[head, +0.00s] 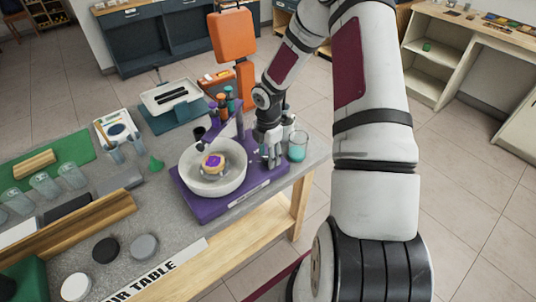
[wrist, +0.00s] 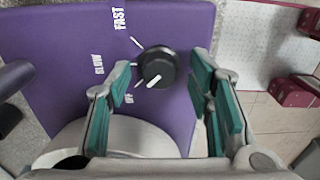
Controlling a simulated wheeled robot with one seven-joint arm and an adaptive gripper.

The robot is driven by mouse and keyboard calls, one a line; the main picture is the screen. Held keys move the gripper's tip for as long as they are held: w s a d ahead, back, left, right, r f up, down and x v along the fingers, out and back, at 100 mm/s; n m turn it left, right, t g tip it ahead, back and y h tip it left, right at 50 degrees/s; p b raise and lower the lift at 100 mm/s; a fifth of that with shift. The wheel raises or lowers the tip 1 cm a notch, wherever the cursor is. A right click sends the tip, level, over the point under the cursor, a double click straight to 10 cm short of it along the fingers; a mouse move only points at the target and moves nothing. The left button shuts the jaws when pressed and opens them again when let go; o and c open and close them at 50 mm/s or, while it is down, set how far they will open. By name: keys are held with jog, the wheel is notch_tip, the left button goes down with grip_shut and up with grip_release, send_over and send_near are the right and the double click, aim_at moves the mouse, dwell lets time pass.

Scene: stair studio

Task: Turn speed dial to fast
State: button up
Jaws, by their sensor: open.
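The speed dial (wrist: 157,66) is a round black knob on a purple panel in the wrist view. Its white pointer line aims down and left, near the OFF label (wrist: 129,98). The SLOW label (wrist: 98,63) is left of the knob and the FAST label (wrist: 120,18) is up and left. My gripper (wrist: 162,72) is open, with teal-padded fingers on either side of the knob and gaps showing between pads and knob. In the head view my gripper (head: 270,155) is over the right end of the purple machine (head: 205,208) and hides the dial.
A white bowl (head: 232,185) with a purple-topped item (head: 213,161) sits on the machine, left of my gripper. A beaker of teal liquid (head: 297,147) stands close on the right. Bottles (head: 222,103) and an orange device (head: 232,38) are behind. The table's front right edge is near.

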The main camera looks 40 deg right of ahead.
grip_shut()
